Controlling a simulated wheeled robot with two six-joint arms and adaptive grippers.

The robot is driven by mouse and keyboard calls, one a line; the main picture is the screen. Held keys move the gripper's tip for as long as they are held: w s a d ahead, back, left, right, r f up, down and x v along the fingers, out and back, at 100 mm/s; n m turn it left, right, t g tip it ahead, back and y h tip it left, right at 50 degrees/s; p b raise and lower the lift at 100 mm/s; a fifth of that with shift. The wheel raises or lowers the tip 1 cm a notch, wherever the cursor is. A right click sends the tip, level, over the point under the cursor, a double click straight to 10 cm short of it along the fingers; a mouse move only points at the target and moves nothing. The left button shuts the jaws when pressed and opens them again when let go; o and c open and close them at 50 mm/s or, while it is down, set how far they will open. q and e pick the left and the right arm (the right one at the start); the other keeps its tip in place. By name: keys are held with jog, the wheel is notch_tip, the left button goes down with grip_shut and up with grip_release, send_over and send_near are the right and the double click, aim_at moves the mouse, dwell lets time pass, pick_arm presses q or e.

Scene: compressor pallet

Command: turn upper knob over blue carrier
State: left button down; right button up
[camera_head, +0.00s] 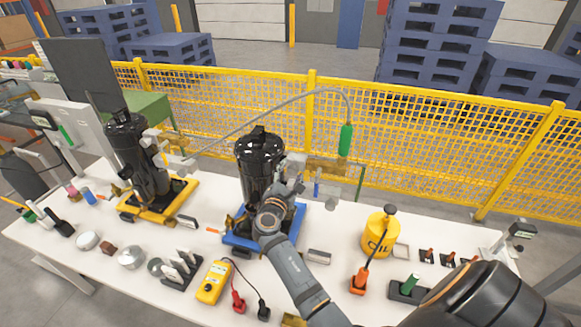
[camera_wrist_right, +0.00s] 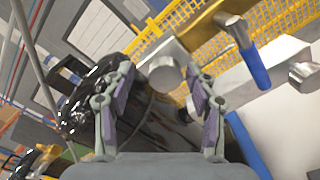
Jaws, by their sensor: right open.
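The blue carrier (camera_head: 298,219) stands mid-table and bears a black glossy compressor (camera_head: 260,152), whose dark body also shows in the wrist view (camera_wrist_right: 150,125). My right gripper (camera_head: 290,186) reaches the compressor's right side and hides part of it and its fittings. In the wrist view my right gripper (camera_wrist_right: 162,85) is open. A round silver knob (camera_wrist_right: 163,74) shows between its fingertips; I cannot tell if they touch it. My left gripper is not in view.
A second black compressor (camera_head: 127,150) on a yellow carrier (camera_head: 160,208) stands left. A green-handled hanging tool (camera_head: 345,140) is right of my gripper. A yellow oil can (camera_head: 378,238), a yellow meter (camera_head: 214,282) and small parts crowd the table front. A yellow fence (camera_head: 420,135) runs behind.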

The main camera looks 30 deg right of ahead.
notch_tip(320, 180, up, 9)
dwell(0.4)
